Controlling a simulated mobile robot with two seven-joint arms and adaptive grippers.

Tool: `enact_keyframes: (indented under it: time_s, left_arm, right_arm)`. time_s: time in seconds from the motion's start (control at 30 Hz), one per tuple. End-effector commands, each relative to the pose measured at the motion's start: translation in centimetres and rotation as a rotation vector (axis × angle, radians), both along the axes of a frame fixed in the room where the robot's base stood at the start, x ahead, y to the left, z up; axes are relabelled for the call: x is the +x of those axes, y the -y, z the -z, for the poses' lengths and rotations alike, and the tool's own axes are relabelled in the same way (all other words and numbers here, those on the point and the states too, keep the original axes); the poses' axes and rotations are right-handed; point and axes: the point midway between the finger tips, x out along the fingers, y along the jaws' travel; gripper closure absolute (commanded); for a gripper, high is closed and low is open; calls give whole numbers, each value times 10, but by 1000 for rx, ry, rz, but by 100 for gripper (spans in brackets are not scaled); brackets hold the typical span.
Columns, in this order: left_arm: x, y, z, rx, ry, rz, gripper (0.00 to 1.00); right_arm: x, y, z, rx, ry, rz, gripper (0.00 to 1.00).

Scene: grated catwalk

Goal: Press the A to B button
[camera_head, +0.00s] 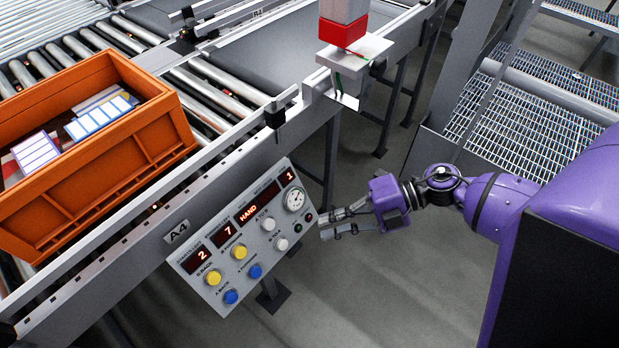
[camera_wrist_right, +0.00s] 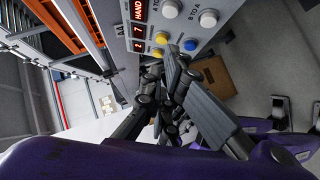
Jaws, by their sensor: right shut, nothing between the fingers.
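The grey control panel (camera_head: 232,240) is tilted on the side of the conveyor. Its A to B button (camera_head: 267,224) is the upper of two white buttons; the B to A button (camera_head: 281,243) is just below right. In the right wrist view the A to B button (camera_wrist_right: 171,9) is at the top edge, left of the B to A button (camera_wrist_right: 208,18). My right gripper (camera_head: 326,226) is shut and empty, just right of the panel's right edge, its fingers pointing left. In the wrist view its fingers (camera_wrist_right: 172,62) hide part of the panel. My left gripper is out of view.
The panel also carries yellow buttons (camera_head: 214,277), blue buttons (camera_head: 255,271), red displays (camera_head: 258,203) and a gauge (camera_head: 293,199). An orange crate (camera_head: 100,170) stands on the rollers. A red-and-grey post (camera_head: 343,32) rises above the rail. Floor shows below my right gripper.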

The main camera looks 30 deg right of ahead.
Motion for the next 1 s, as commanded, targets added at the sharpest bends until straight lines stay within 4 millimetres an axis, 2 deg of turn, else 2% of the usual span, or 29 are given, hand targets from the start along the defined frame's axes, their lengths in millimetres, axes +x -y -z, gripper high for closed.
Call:
enact_keyframes:
  time_s: [0.43, 0.5, 0.7, 1.0]
  left_arm:
    - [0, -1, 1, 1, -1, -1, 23]
    - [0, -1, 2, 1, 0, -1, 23]
    - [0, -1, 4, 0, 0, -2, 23]
    - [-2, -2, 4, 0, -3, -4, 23]
  right_arm:
    - [31, -81, 31, 5, 3, -1, 100]
    - [43, -82, 38, 2, 3, 2, 100]
    - [59, -88, 49, 2, 0, 0, 100]
    - [62, -89, 50, 1, 0, -1, 100]
